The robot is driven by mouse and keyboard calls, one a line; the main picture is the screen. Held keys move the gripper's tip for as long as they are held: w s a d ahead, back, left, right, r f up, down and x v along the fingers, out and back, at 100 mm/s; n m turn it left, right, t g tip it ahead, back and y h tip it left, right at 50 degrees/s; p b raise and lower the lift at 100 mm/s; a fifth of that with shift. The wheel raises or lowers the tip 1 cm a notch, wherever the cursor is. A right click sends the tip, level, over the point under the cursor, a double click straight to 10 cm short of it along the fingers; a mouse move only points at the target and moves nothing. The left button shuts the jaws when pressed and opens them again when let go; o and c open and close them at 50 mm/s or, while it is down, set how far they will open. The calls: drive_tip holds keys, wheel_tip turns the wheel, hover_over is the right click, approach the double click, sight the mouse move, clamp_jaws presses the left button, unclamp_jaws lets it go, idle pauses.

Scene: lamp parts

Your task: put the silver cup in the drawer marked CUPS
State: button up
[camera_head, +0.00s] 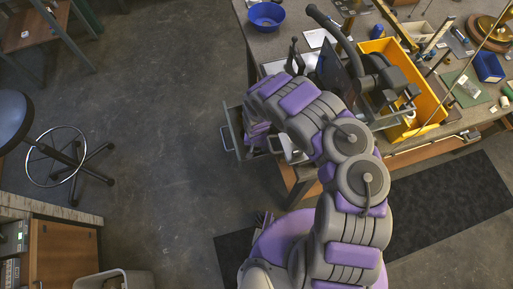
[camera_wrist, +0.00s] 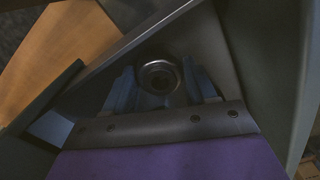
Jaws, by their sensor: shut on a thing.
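The silver cup (camera_wrist: 159,77) shows in the wrist view as a round metal rim with a dark inside. My gripper (camera_wrist: 160,85) is shut on it, with a bluish-grey finger on either side. Grey panels of a drawer (camera_wrist: 240,40) surround the gripper and cup in the wrist view. In the head view, an open drawer (camera_head: 230,119) sticks out from the left side of the workbench, and my arm bends down into it. My gripper and the cup are hidden there by my arm. I cannot read a CUPS mark, or tell whether the cup touches the drawer bottom.
The workbench (camera_head: 278,42) carries a blue bowl (camera_head: 266,15), a yellow bin (camera_head: 428,92) and several tools close to my arm. A second drawer front with a handle shows beside the open one. A stool (camera_head: 60,140) stands at left. The floor between is clear.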

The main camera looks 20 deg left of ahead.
drive_tip(key=shift+a, duration=0.45)
drive_tip(key=o, duration=0.8)
drive_tip(key=shift+a+f, duration=0.1)
drive_tip(key=o, duration=0.4)
drive_tip(key=shift+d, duration=0.35)
drive_tip(key=shift+c, duration=0.2)
drive_tip(key=shift+d, duration=0.15)
drive_tip(key=shift+r+p, duration=0.4)
drive_tip(key=shift+r, duration=0.2)
wheel_tip(320, 180, up, 11)
drive_tip(key=p, duration=0.7)
drive_tip(key=shift+a, duration=0.35)
drive_tip(key=shift+d, duration=0.15)
